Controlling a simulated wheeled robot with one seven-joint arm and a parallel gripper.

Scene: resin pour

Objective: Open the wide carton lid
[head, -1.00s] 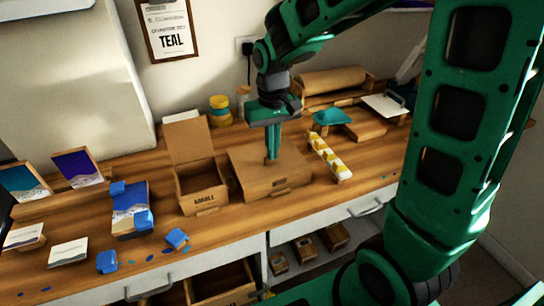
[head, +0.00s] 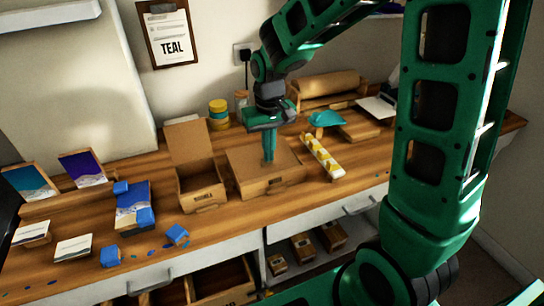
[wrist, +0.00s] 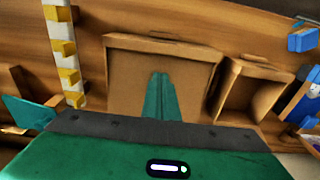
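The wide carton (head: 240,182) is a brown cardboard box on the wooden bench, with its lid lying flat across the top. It also shows in the wrist view (wrist: 125,70), below my gripper. My gripper (head: 269,161) points down over the lid, its two teal fingers side by side with no visible gap. In the wrist view the fingertips (wrist: 160,75) appear over the lid's middle, nothing seen between them. I cannot tell whether the tips touch the cardboard.
An open small carton (head: 202,192) stands just left, its lid raised. A white and yellow strip (head: 322,157) lies close on the right. Blue cubes and cards (head: 132,208) occupy the left bench. A paper roll (head: 325,86) and jars (head: 218,113) stand behind.

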